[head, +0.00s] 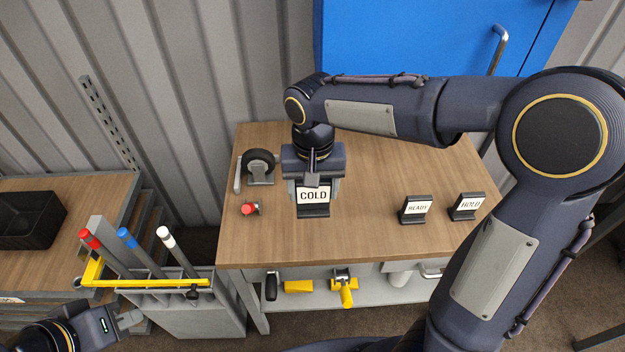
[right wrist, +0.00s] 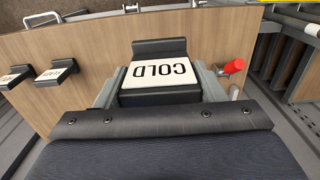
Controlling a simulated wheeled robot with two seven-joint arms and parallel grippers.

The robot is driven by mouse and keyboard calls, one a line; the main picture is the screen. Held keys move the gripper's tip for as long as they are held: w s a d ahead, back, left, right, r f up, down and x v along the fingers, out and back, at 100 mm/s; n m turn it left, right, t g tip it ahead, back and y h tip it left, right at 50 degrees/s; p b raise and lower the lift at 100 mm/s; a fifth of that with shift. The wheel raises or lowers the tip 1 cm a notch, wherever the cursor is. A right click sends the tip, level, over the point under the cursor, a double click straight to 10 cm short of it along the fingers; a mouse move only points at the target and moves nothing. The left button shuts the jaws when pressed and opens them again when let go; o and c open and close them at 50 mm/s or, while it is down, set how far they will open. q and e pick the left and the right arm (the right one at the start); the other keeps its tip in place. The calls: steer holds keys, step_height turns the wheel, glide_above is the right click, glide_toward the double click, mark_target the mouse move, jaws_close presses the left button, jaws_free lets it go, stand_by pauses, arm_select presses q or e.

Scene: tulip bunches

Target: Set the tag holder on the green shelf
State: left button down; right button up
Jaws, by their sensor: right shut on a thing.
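My right gripper (head: 313,182) points down over the wooden table, shut on a black tag holder (head: 313,211) with a white card reading COLD. In the right wrist view the COLD tag holder (right wrist: 160,72) sits between the two grey fingers. I cannot tell whether its base touches the tabletop. Two similar tag holders stand to the right, one reading READY (head: 416,210) and one reading HOLD (head: 467,206). My left gripper (head: 130,318) is low at the left, away from the table, with its fingers only partly clear. No green shelf shows in either view.
The wooden table (head: 370,235) also holds a black wheel (head: 258,166) and a small red-knobbed part (head: 249,208). A lower shelf bears yellow items (head: 344,288). A yellow-railed rack (head: 150,283) with coloured tubes stands left. A blue cabinet (head: 420,40) is behind.

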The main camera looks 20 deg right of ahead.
steer(key=shift+s+a+b, duration=0.1)
steer(key=shift+s+a, duration=0.15)
steer(key=shift+s, duration=0.75)
steer(key=shift+s+a+b, duration=0.15)
steer(key=shift+s+a, duration=0.05)
steer(key=shift+s, duration=0.8)
steer(key=shift+s+a+b, duration=0.1)
steer(key=shift+s+a, duration=0.15)
steer(key=shift+s, duration=0.75)
steer(key=shift+s, duration=0.1)
steer(key=s+a, duration=0.2)
steer(key=s, duration=0.6)
steer(key=shift+s, duration=0.3)
steer(key=shift+a, duration=0.1)
steer(key=s+a, duration=0.2)
steer(key=s, duration=0.6)
steer(key=shift+s, duration=0.4)
steer(key=shift+w, duration=0.15)
